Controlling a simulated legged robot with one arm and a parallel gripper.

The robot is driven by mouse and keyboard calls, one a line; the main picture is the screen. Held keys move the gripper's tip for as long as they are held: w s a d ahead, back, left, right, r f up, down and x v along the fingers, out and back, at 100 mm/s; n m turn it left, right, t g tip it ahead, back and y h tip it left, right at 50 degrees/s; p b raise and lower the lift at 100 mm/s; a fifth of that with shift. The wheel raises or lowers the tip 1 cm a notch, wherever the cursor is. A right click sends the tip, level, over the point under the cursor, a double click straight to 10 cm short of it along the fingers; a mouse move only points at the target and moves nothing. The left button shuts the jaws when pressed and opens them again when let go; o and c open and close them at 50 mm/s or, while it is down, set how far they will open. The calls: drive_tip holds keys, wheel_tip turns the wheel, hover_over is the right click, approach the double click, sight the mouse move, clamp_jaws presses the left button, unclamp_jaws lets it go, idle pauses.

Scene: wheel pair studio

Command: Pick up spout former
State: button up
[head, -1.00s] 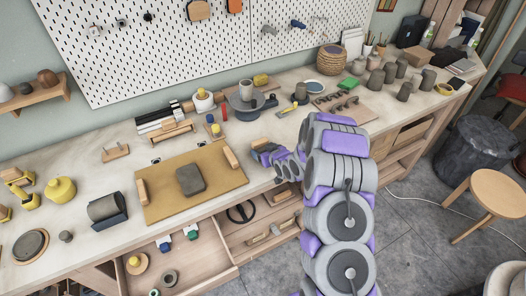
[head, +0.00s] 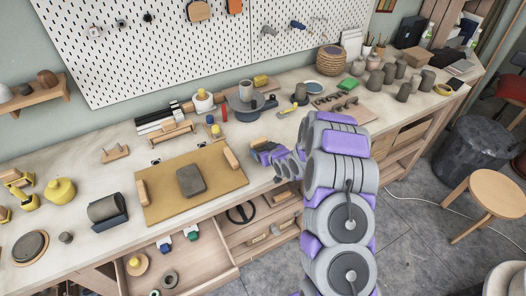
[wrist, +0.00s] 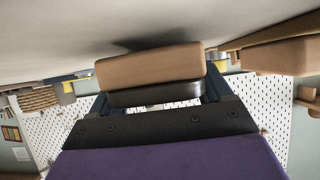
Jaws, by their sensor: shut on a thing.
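My gripper (head: 262,150) is low over the front part of the workbench, just right of the tan board. In the wrist view my gripper (wrist: 160,95) is shut on a smooth tan wooden piece with a dark lower part, which I take to be the spout former (wrist: 150,66). The spout former also shows in the head view as a small tan end (head: 258,141) at the jaws. It lies across between the two fingers. The pale bench surface is close to it in the wrist view, and I cannot tell whether they touch.
The tan board (head: 215,195) with a grey clay slab (head: 191,180) and wooden side strips (head: 231,157) lies left of my gripper. A grey wheel (head: 246,104) stands behind. An open drawer (head: 205,262) juts out below. Several grey cups stand at the right.

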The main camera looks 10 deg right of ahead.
wheel_tip(320, 180, up, 3)
drive_tip(key=shift+f, duration=0.1)
drive_tip(key=s+d+r+p, duration=0.1)
drive_tip(key=s+d, duration=0.1)
drive_tip(key=s, duration=0.6)
drive_tip(key=s+d+r+p, duration=0.1)
drive_tip(key=s+d, duration=0.1)
drive_tip(key=s, duration=0.6)
drive_tip(key=w+a+r+m+h+b, duration=0.1)
drive_tip(key=w+a+r+h, duration=0.1)
drive_tip(key=r, duration=0.6)
drive_tip(key=w+a+r+m+h, duration=0.1)
drive_tip(key=r+m, duration=0.1)
drive_tip(key=r, duration=0.6)
drive_tip(key=shift+w+a+m+t+h+b, duration=0.3)
drive_tip(key=shift+w+a+h+b, duration=0.05)
drive_tip(key=shift+h, duration=0.05)
drive_tip(key=shift+w, duration=0.1)
